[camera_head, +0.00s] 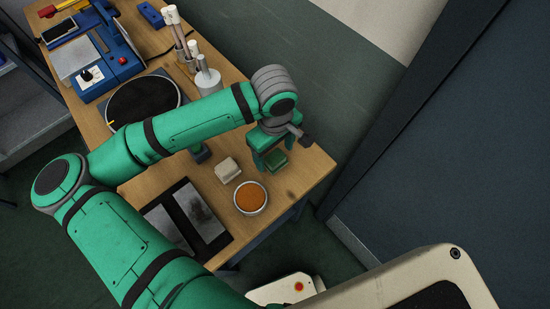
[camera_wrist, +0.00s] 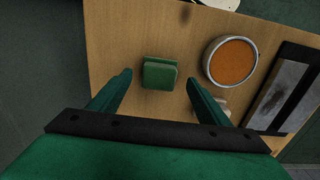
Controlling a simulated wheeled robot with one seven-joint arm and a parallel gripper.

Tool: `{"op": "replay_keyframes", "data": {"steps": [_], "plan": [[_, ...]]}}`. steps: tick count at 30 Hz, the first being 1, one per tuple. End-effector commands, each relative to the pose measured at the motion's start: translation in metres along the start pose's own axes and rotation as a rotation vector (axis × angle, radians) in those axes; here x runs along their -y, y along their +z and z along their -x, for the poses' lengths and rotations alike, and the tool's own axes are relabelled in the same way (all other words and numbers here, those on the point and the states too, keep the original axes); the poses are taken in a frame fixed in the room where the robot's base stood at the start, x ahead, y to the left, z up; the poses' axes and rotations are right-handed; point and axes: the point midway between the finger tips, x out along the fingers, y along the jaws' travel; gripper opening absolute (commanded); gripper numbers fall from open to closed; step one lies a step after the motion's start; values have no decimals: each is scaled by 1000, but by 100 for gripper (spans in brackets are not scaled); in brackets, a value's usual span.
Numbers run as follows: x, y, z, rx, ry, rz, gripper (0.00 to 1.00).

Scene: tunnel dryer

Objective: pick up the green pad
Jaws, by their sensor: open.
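The green pad (camera_wrist: 160,74) is a small block with rounded edges lying on the wooden table. In the wrist view it lies ahead of and between the two open fingers of my gripper (camera_wrist: 160,92), with a gap on both sides. In the head view the pad (camera_head: 275,160) is near the table's right corner, just under my gripper (camera_head: 267,158), which points down and partly hides it. Nothing is held between the fingers.
A round dish with an orange surface (camera_head: 250,198) and a whitish block (camera_head: 228,170) lie close by. A dark framed plate (camera_head: 205,218) is at the table's near edge. A black round plate (camera_head: 145,100), bottles (camera_head: 208,78) and a blue device (camera_head: 105,62) stand farther back.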

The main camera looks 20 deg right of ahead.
Motion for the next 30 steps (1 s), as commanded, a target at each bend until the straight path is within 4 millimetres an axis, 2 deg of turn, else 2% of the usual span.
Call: {"op": "replay_keyframes", "data": {"steps": [6,15,21,30], "plan": [[-2,0,-25,1,1,1,70],[-2,0,-30,0,1,0,70],[-2,0,-29,0,1,0,25],[-2,-1,-28,-1,1,0,25]]}}
